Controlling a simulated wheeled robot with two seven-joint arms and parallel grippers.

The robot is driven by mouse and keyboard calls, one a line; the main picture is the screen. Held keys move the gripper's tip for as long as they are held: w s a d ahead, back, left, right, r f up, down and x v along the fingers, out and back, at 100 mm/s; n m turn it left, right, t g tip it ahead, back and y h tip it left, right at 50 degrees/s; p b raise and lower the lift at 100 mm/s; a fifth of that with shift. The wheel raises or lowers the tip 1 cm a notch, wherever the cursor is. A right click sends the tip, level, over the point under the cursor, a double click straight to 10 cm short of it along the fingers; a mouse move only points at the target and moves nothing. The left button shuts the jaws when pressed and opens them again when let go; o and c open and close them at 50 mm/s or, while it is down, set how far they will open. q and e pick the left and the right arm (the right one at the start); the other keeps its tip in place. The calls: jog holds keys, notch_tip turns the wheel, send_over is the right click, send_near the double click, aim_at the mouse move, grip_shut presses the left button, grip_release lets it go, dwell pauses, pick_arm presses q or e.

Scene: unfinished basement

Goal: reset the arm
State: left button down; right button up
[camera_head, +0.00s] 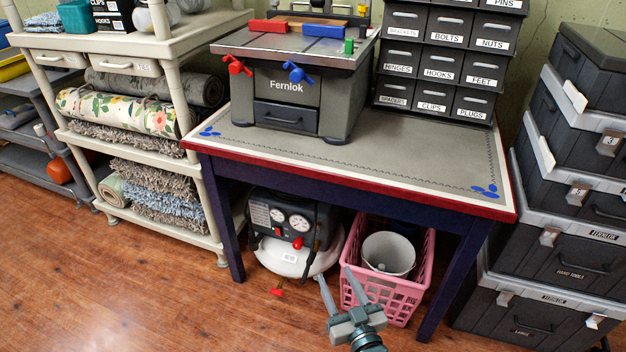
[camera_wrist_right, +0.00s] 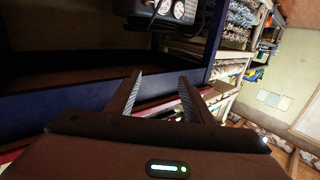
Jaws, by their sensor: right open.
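My right gripper (camera_head: 342,290) is at the bottom of the head view, in front of the pink basket under the workbench. Its two fingers are apart with nothing between them. My left gripper and arm do not show in either view.
The workbench (camera_head: 400,160) bears a Fernlok table tool (camera_head: 290,90) and a labelled drawer cabinet (camera_head: 440,55). Beneath are a compressor (camera_head: 290,225) and a pink basket (camera_head: 424,270) with a bucket (camera_head: 388,252). Stacked toolboxes (camera_head: 560,250) stand right, a shelf (camera_head: 205,165) left. The left foreground floor is clear.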

jog(key=s+d+f+g+h+p, duration=0.1)
jog(key=s+d+f+g+p, duration=0.25)
jog(key=s+f, duration=0.3)
jog(key=s+d+f+g+h+p, duration=0.1)
jog(key=s+d+f+g+p, duration=0.1)
jog(key=s+f+p, duration=0.4)
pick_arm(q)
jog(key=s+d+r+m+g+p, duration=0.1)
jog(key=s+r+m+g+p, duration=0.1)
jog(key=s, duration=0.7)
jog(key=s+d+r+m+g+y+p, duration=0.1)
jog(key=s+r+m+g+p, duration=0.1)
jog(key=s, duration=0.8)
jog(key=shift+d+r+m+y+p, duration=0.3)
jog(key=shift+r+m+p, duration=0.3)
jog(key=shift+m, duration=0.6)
pick_arm(e)
jog(key=s+d+f+g+h, duration=0.1)
jog(key=s+d+f+g, duration=0.2)
jog(key=s, duration=0.6)
jog(key=s+d+f+m+g+h, duration=0.1)
jog(key=s+d+f+g, duration=0.2)
jog(key=s+f, duration=0.4)
jog(key=shift+s+d+f, duration=0.4)
jog(key=shift+s+d, duration=0.45)
jog(key=shift+s, duration=0.15)
